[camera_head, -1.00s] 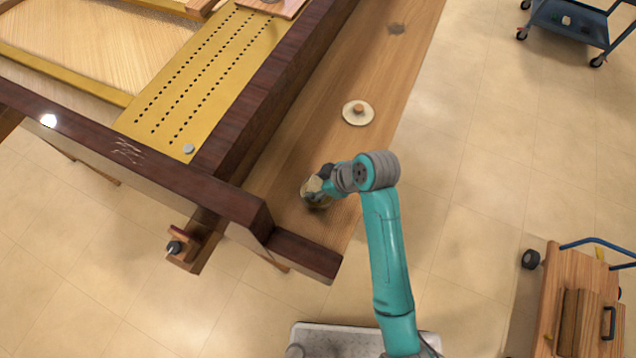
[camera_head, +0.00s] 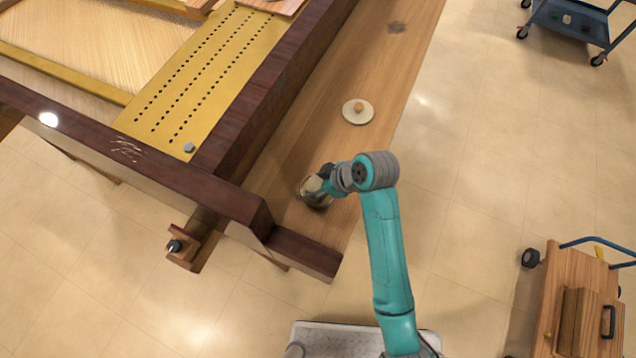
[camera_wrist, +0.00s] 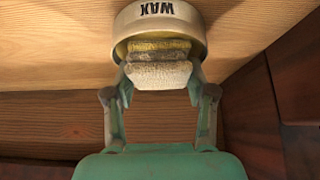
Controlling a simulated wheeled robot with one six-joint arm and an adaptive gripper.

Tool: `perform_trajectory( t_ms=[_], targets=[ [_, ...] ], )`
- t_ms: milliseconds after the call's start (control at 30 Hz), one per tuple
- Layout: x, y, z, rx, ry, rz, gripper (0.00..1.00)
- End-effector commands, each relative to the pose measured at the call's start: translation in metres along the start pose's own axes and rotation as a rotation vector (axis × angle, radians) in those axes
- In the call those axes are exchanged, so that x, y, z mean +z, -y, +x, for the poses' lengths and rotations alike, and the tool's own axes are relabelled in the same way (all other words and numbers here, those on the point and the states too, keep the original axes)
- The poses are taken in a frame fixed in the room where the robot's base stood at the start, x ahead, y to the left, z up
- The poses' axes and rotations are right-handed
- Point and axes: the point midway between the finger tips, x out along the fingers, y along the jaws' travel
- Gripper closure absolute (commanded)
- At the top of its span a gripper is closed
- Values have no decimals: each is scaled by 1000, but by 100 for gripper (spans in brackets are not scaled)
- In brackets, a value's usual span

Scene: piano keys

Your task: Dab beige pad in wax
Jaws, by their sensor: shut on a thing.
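The beige pad (camera_wrist: 160,74) is a thick fabric block with a yellowish-olive band where it meets the tin. My gripper (camera_wrist: 160,82) is shut on it from both sides. The round cream wax tin (camera_wrist: 160,14), marked "WAX", shows at the top of the wrist view. The pad's far end is within the tin's opening and hidden, so I cannot tell how deep it sits. In the head view the tin (camera_head: 312,198) stands on the wooden ledge, with my gripper (camera_head: 324,184) over it and partly covering it.
A round cream lid (camera_head: 348,114) with a wooden knob lies further up the ledge (camera_head: 325,140). A dark wooden case edge (camera_head: 240,125) borders the ledge on the left. A dark end block (camera_head: 302,256) is near the tin. The ledge between tin and lid is clear.

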Motion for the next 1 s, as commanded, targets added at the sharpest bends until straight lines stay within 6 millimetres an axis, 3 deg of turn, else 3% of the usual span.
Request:
perform_trajectory(
  t_ms=[567, 1000],
  targets=[
    [1, 0, 1, -2, 2, 1, 73],
    [-15, 0, -23, 1, 0, -1, 73]
  ],
)
